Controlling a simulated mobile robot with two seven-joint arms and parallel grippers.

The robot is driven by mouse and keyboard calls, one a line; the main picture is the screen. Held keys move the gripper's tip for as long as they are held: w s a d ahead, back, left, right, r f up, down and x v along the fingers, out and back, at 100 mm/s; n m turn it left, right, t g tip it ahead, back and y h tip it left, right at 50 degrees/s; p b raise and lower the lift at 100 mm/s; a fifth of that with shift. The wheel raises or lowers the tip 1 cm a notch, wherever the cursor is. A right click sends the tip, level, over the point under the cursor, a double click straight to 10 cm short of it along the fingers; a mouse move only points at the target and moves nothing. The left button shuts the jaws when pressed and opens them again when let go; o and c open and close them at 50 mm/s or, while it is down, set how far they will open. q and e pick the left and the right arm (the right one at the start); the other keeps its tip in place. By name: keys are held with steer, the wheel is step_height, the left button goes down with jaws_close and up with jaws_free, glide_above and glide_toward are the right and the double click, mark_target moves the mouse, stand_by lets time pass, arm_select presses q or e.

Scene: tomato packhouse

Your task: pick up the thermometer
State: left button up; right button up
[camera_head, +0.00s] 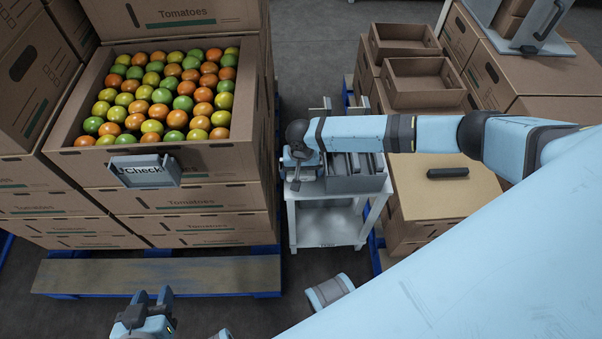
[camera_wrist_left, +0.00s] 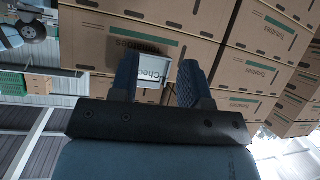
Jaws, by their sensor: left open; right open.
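I cannot make out a thermometer for certain in either view. My right gripper (camera_head: 297,182) points down at the left end of a small white cart (camera_head: 327,231), beside a grey divided bin (camera_head: 355,183). Its jaws are open, but small and partly hidden by my wrist, so I cannot tell what lies under them. My left gripper (camera_head: 152,295) is open and empty, low in front of the pallet of tomato boxes. In the left wrist view its two fingers (camera_wrist_left: 158,80) stand apart, with a "Check" bin (camera_wrist_left: 153,84) beyond them.
An open box (camera_head: 254,110) of tomatoes stands at left, the "Check" bin (camera_head: 146,172) on its front. Empty trays (camera_head: 424,97) and stacked cartons are right of the cart. A black bar-shaped item (camera_head: 447,173) lies on a carton top. Floor before the cart is partly clear.

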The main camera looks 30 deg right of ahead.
steer(key=c, duration=0.6)
steer(key=shift+r, duration=0.15)
